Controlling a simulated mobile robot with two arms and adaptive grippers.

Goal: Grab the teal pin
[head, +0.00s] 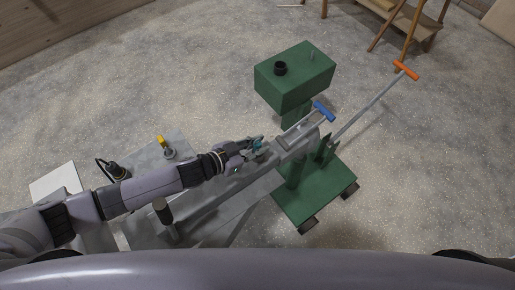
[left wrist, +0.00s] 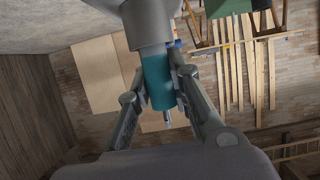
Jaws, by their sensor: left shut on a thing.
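The teal pin (left wrist: 158,82) is a short teal cylinder between the two fingers of my left gripper (left wrist: 157,68) in the left wrist view. The gripper is shut on it. A rounded grey part (left wrist: 151,22) meets the pin's upper end in that view; I cannot tell whether they are still joined. In the head view the teal pin (head: 257,144) is a small teal spot at the tip of my left gripper (head: 254,147), beside the grey machine (head: 292,140), and the fingers partly hide it. My right gripper is not in view.
The machine stands on a green base (head: 318,196), with a green box (head: 298,80) behind. A blue handle (head: 324,111) and an orange handle (head: 405,70) stick out to the right. A yellow-topped tool (head: 163,144) and a black tool (head: 115,171) lie left. Open floor surrounds this.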

